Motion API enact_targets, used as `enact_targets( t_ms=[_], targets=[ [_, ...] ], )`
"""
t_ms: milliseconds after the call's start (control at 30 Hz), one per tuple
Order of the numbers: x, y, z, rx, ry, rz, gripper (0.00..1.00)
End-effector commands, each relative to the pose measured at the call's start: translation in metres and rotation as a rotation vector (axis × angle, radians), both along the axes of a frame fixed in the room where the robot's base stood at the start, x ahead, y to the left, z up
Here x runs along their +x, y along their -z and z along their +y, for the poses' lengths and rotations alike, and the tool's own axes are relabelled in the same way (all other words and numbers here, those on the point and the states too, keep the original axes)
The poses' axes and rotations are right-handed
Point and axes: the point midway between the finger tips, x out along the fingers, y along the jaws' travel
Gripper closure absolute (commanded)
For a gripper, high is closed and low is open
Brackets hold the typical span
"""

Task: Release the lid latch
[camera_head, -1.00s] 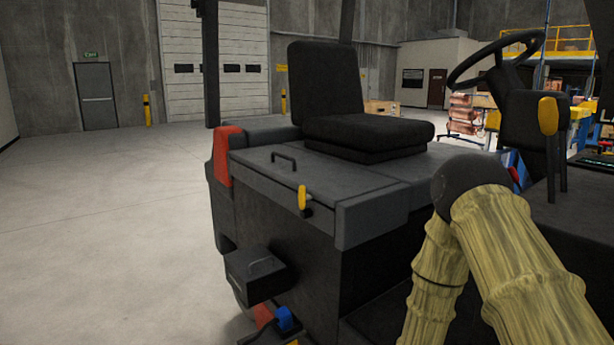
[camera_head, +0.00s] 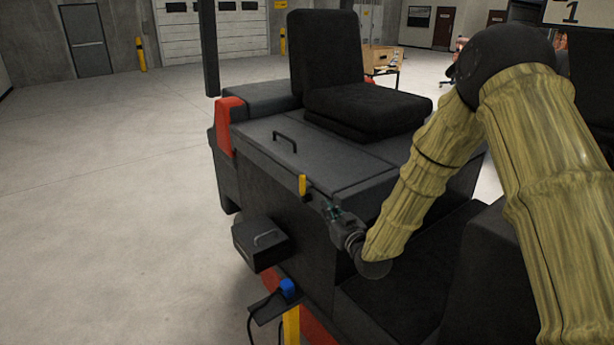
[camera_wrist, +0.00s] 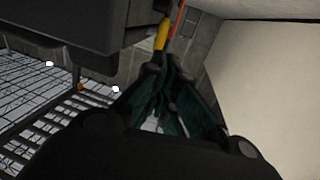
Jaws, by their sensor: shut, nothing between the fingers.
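The lid latch, a small yellow lever (camera_head: 302,185), stands upright on the front edge of the dark grey lid (camera_head: 330,168). It also shows in the wrist view (camera_wrist: 162,35), just beyond my fingertips. My gripper (camera_head: 326,206) is just right of the latch and a little lower, pointing at it. In the wrist view, the fingers (camera_wrist: 163,66) are together with nothing between them. I cannot tell whether a fingertip touches the lever.
A black handle (camera_head: 285,141) stands on the lid. A black seat (camera_head: 365,108) is behind it. A black box (camera_head: 261,243) juts out at the lower left, with a blue plug (camera_head: 287,288) below. The floor (camera_head: 110,200) to the left is clear.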

Motion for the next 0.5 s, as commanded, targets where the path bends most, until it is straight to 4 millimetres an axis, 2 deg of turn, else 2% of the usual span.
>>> enact_targets(
  t_ms=[100, 500],
  targets=[
    [0.0018, -0.0078, 0.001, 0.001, -0.002, -0.01, 1.0],
    [0.0052, -0.008, 0.0026, 0.002, -0.002, -0.011, 1.0]
  ],
)
